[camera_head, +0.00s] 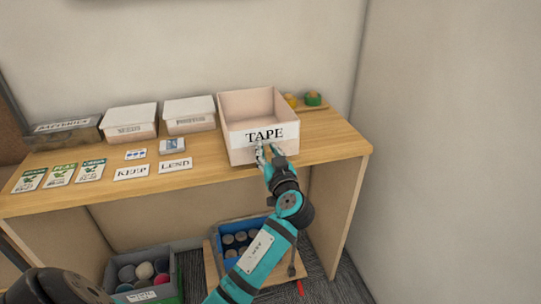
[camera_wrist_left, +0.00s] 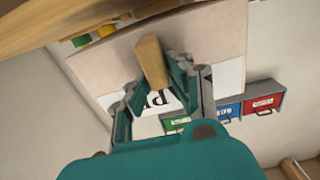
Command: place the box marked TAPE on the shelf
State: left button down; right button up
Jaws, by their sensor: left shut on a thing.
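The box marked TAPE (camera_head: 262,110) is pale, open-topped and looks empty. It appears upright at the right part of the wooden shelf (camera_head: 330,145), its front near the front edge. I cannot tell whether its base touches the wood. My left gripper (camera_head: 268,157) is at the box's front, below the label. In the left wrist view the gripper's fingers (camera_wrist_left: 160,85) are closed around a wooden piece (camera_wrist_left: 152,62) at the box's front face (camera_wrist_left: 200,40), partly covering the label. My right gripper is not in view.
Lidded boxes (camera_head: 130,122) (camera_head: 189,115) stand left of the TAPE box. A board with small round things (camera_head: 312,99) is behind its right side. Cards (camera_head: 131,172) lie along the front edge. Below are a blue crate (camera_head: 232,258) and a grey bin (camera_head: 125,254). A wall closes the right.

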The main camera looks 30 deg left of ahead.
pick_arm(q)
jog(key=shift+w+a+r, duration=0.1)
jog(key=shift+w+a, duration=0.05)
jog(key=shift+w, duration=0.4)
jog(key=shift+w+f, duration=0.2)
jog(key=shift+f, duration=0.65)
jog(key=shift+w+f, duration=0.15)
jog(key=shift+f, duration=0.7)
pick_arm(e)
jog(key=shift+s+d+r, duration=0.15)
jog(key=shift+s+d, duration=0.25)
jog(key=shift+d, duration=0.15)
pick_arm(q)
jog(key=c, duration=1.2)
grip_release()
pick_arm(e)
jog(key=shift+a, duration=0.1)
pick_arm(q)
jog(key=b+v, duration=0.4)
jog(key=v, duration=1.3)
jog(key=shift+d, duration=0.25)
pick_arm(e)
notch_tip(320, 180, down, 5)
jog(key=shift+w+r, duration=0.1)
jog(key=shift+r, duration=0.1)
